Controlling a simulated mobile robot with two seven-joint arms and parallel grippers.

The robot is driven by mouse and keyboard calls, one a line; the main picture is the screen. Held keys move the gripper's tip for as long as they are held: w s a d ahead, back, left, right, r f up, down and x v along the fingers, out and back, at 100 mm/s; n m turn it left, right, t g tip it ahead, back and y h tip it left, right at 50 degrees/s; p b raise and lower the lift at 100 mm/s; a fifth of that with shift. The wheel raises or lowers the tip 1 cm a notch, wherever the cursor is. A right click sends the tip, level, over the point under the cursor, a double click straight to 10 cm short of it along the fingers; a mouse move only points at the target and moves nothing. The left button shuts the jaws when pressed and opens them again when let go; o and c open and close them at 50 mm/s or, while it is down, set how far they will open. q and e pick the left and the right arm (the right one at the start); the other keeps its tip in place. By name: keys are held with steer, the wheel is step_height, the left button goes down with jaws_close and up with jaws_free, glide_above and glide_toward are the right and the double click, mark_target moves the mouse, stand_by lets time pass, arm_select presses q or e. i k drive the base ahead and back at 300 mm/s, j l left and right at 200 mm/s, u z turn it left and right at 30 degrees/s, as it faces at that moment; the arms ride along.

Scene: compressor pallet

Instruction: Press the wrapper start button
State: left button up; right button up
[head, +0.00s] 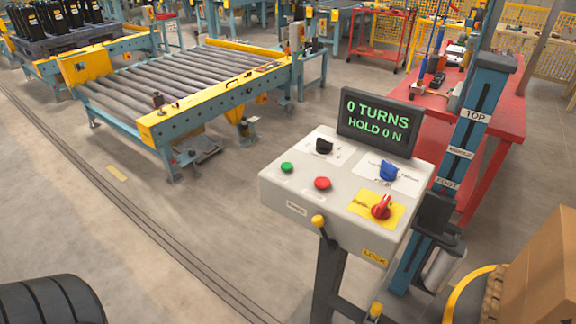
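A light grey control box (335,212) stands on a dark post right of centre in the head view. On its sloped top are a green push button (287,167) at the left and a red push button (322,183) to its right. A black knob (323,146) and a blue knob (388,172) sit behind them. The dark display (380,122) behind reads "0 TURNS" and "HOLD 0 N". The small button labels are unreadable. Neither gripper is in view.
A blue mast (481,95) marked "TOP" stands right of the box. A cardboard box (543,275) is at the lower right. A roller conveyor (185,80) stands at the back left, and a red workbench (493,118) at the back right. Floor left of the box is clear.

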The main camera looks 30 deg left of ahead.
mark_target(287, 167)
steer(key=j, duration=0.65)
steer(key=k+j, duration=0.1)
steer(key=j, duration=0.55)
steer(key=z, duration=0.05)
